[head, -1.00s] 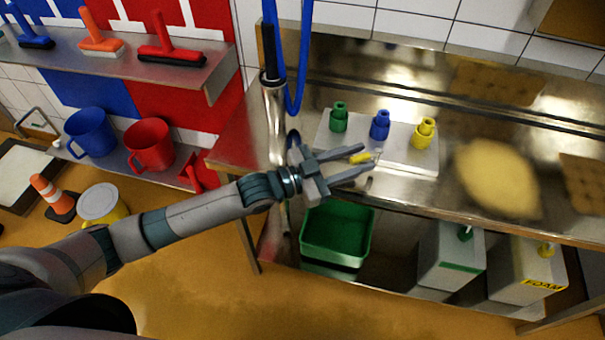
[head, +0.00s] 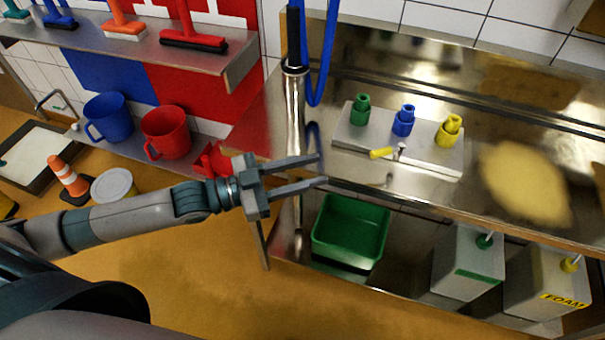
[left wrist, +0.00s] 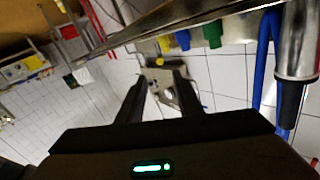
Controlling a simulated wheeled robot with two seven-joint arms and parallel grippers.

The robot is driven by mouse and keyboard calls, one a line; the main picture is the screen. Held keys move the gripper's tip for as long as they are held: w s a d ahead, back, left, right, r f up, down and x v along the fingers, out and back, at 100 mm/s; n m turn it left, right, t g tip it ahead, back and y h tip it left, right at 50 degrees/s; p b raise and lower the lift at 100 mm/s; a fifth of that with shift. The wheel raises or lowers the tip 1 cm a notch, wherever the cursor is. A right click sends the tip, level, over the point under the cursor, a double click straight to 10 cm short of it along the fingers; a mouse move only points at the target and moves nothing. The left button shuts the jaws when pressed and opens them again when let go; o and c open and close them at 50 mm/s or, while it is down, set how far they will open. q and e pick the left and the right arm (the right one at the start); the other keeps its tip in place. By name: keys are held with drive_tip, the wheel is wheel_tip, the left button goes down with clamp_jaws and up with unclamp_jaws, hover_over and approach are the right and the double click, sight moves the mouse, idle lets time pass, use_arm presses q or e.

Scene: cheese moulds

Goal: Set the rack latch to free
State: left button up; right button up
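The rack (head: 345,150) is a pale block on the steel counter with a green, a blue and a yellow nozzle standing on it. Its latch (head: 381,153) is a short yellow lever at the front edge, pointing left from a small metal pivot. My left gripper (head: 321,170) is open and empty, left of the latch and apart from it. My right gripper is not in view. I see no readable marking for the latch positions.
A steel tube with a black grip (head: 293,80) and a blue hose (head: 330,50) stand left of the rack. A green bin (head: 350,232) and white canisters (head: 468,262) sit below the counter. A blurred yellow shape (head: 525,183) lies right of the rack.

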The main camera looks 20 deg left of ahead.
use_arm(q)
drive_tip(key=shift+s+a, duration=0.4)
drive_tip(key=shift+a, duration=0.05)
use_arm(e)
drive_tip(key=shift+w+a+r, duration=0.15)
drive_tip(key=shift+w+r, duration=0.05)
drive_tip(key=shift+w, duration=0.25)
use_arm(q)
drive_tip(key=shift+c, duration=0.5)
